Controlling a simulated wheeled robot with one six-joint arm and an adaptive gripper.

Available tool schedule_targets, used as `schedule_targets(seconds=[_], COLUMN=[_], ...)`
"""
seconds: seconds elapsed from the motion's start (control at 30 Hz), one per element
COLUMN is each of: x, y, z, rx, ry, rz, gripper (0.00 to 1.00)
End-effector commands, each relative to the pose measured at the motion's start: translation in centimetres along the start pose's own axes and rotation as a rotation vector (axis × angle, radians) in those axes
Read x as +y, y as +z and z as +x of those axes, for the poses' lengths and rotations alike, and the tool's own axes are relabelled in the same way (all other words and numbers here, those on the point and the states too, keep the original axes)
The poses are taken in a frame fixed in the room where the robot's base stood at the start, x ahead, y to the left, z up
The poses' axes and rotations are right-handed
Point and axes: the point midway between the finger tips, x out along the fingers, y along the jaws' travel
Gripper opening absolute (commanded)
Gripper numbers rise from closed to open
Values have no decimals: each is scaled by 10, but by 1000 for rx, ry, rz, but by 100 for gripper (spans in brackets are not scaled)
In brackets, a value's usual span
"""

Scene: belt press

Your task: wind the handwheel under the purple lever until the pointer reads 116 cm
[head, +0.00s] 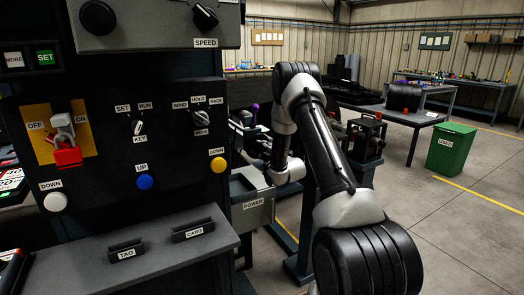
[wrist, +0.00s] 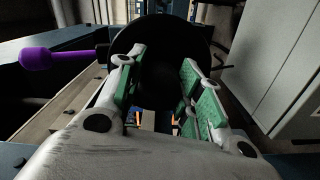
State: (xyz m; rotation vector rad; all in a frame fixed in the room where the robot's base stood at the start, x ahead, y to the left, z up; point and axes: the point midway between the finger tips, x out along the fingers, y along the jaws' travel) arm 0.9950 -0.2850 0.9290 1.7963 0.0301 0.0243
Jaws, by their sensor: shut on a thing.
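A large black round part, which looks like the handwheel (wrist: 165,85), lies between the green-padded fingers of my gripper (wrist: 161,72), just right of the lever. My gripper is shut on it, with the fingers spread to either side. In the head view the purple lever (head: 255,108) is small, behind the control panel's right edge, and my arm reaches down there. The handwheel is not clear in that view. I cannot make out the pointer or its scale in either view.
The control panel (head: 110,130) with knobs and buttons fills the left of the head view. A green bin (head: 453,148) and tables stand at the right. The floor at the right front is clear.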

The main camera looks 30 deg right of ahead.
Motion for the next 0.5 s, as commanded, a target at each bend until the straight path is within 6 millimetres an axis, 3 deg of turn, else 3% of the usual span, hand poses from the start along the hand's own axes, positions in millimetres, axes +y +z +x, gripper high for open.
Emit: schedule_targets(seconds=[0.5], x=[0], y=[-1], z=[0], rx=[1], ry=[-2], rz=[-213], gripper=[12])
